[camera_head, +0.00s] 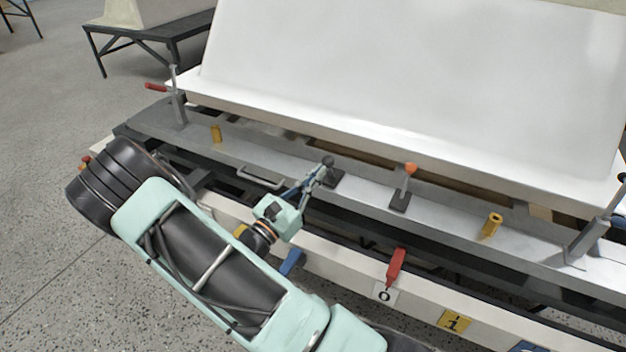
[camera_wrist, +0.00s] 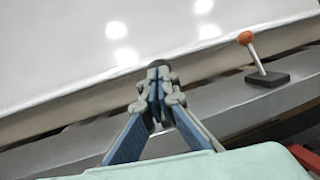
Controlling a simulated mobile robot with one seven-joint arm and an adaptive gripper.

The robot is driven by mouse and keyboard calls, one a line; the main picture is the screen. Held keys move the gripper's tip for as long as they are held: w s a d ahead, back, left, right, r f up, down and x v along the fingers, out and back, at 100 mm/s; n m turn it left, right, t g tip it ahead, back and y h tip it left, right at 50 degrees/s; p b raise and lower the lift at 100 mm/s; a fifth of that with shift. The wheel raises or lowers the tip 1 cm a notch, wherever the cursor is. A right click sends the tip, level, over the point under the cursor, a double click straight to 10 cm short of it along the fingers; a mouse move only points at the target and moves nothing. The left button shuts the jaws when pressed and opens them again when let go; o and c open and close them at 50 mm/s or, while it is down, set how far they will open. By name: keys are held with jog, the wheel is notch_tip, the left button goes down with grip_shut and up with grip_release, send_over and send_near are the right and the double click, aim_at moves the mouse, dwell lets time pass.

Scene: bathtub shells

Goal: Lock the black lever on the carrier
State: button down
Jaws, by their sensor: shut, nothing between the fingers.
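The black lever (camera_head: 328,161) stands on the grey carrier rail (camera_head: 365,194), with a dark round knob and a dark base plate. My gripper (camera_head: 319,170) is at this lever, its fingertips right by the knob and overlapping it in the head view. In the wrist view my gripper (camera_wrist: 160,80) is shut with its fingertips together. Nothing shows between them, and they hide most of the lever there. I cannot tell whether the fingers touch the lever.
An orange-knobbed lever (camera_head: 410,169) stands to the right on the rail; it also shows in the wrist view (camera_wrist: 246,38). A large white shell (camera_head: 420,90) rises behind. A handle (camera_head: 262,179), yellow posts (camera_head: 216,133) and a red lever (camera_head: 396,267) are nearby.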

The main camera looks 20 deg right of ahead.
jog(key=shift+r, duration=0.15)
jog(key=shift+w+d+r+p, duration=0.1)
jog(key=shift+d+r+p, duration=0.05)
jog(key=shift+p, duration=0.75)
